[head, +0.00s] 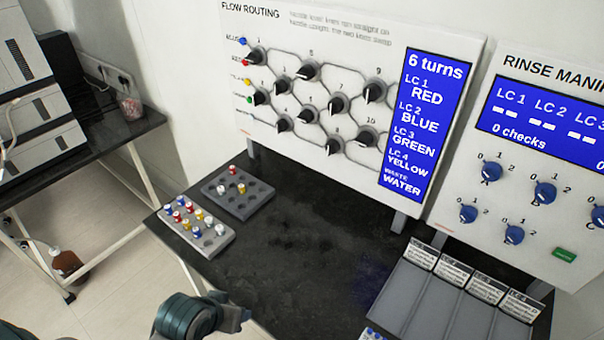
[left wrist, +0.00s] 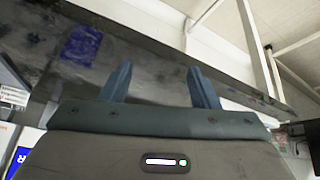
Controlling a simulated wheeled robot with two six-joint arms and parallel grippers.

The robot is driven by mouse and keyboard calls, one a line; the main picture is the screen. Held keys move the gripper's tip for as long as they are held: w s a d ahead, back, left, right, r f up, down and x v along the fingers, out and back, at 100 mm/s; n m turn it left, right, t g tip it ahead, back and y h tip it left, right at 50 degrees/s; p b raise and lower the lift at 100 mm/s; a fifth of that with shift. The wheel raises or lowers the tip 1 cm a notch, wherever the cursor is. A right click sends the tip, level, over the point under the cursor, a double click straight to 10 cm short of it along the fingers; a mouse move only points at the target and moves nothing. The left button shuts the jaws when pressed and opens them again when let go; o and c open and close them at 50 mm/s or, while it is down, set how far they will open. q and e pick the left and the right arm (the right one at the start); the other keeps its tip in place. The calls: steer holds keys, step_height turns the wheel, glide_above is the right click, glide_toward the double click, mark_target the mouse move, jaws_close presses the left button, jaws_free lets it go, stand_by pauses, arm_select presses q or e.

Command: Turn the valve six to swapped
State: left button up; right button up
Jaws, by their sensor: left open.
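The flow routing panel (head: 330,25) stands upright at the back of the bench in the head view. It carries several black knobs with white pointers, joined by printed lines. Labels 1, 5, 9 and 10 can be made out; I cannot read which knob is valve six. Its blue screen (head: 425,125) reads 6 turns, with LC 1 red, LC 2 blue, LC 3 green, LC 4 yellow and waste water. My left gripper (head: 238,318) is low in the head view, well apart from the panel. In the left wrist view its two fingers (left wrist: 158,78) are open and empty. My right gripper is not in view.
A rinse panel (head: 545,65) with blue knobs stands to the right. On the black bench (head: 300,240) are a grey rack (head: 190,240) of coloured-cap vials, a darker rack (head: 252,197) and a labelled tray (head: 425,305). The bench middle is clear.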

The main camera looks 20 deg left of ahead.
arm_select(q)
steer(key=w+r+n+t, duration=0.1)
steer(key=w, duration=0.3)
steer(key=w+d+r+n+t+h, duration=0.1)
steer(key=w, duration=0.3)
steer(key=w+r+n+t+h, duration=0.1)
steer(key=w, duration=0.3)
steer(key=shift+w+d+r, duration=0.15)
steer(key=shift+d+r, duration=0.15)
steer(key=shift+r, duration=0.05)
steer(key=w+r+n+t+h, duration=0.2)
steer(key=w+r+n+t, duration=0.15)
steer(key=w+r, duration=0.4)
steer(key=n+t+h, duration=0.2)
steer(key=n+t, duration=0.3)
steer(key=n, duration=0.2)
glide_toward(301, 120)
steer(key=p+x, duration=0.3)
steer(key=x, duration=0.6)
steer(key=shift+w, duration=0.1)
steer(key=shift+w+d, duration=0.25)
steer(key=shift+w, duration=0.25)
steer(key=c, duration=1)
steer(key=shift+o, duration=0.2)
steer(key=shift+m, duration=0.25)
